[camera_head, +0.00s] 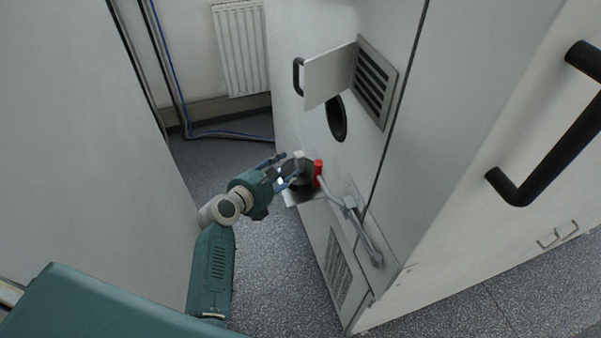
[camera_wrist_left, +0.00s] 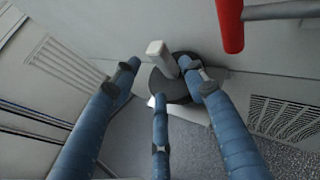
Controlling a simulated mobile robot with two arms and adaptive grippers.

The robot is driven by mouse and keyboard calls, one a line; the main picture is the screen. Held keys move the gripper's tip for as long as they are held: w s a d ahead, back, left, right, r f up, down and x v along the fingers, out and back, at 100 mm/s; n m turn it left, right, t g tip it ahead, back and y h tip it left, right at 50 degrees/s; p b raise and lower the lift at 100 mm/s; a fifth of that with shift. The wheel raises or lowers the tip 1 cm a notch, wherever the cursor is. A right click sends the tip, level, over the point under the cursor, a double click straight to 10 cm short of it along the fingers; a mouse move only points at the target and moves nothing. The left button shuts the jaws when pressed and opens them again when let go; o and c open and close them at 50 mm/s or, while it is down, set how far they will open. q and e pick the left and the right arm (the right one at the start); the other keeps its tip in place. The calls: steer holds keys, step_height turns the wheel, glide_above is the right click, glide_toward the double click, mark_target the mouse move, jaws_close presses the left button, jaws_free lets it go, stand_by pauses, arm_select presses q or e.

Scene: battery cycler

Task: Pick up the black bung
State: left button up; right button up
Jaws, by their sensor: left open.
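The black bung (camera_wrist_left: 181,93) is a dark round disc with a pale block-like handle (camera_wrist_left: 160,56) standing up from it. In the head view the bung (camera_head: 304,185) sits on a small white shelf (camera_head: 293,198) on the cabinet's side. My left gripper (camera_head: 285,173) reaches it from the left. In the left wrist view my gripper (camera_wrist_left: 163,80) is open, its blue fingers spread around the near side of the bung and handle. One finger overlaps the disc's right part in the picture; I cannot tell whether it touches. My right gripper is not in view.
A red-ended lever (camera_head: 318,172) on a grey pipe (camera_head: 345,205) is close to the right of the bung. A wall (camera_head: 90,150) stands left.

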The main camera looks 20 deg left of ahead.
mark_target(293, 163)
arm_select(q)
steer(key=x, duration=0.6)
steer(key=shift+w+a+f, duration=0.1)
steer(key=shift+w+f, duration=0.2)
steer(key=shift+f, duration=0.15)
steer(key=shift+w+f, duration=0.15)
steer(key=shift+c, duration=1)
steer(key=c, duration=0.9)
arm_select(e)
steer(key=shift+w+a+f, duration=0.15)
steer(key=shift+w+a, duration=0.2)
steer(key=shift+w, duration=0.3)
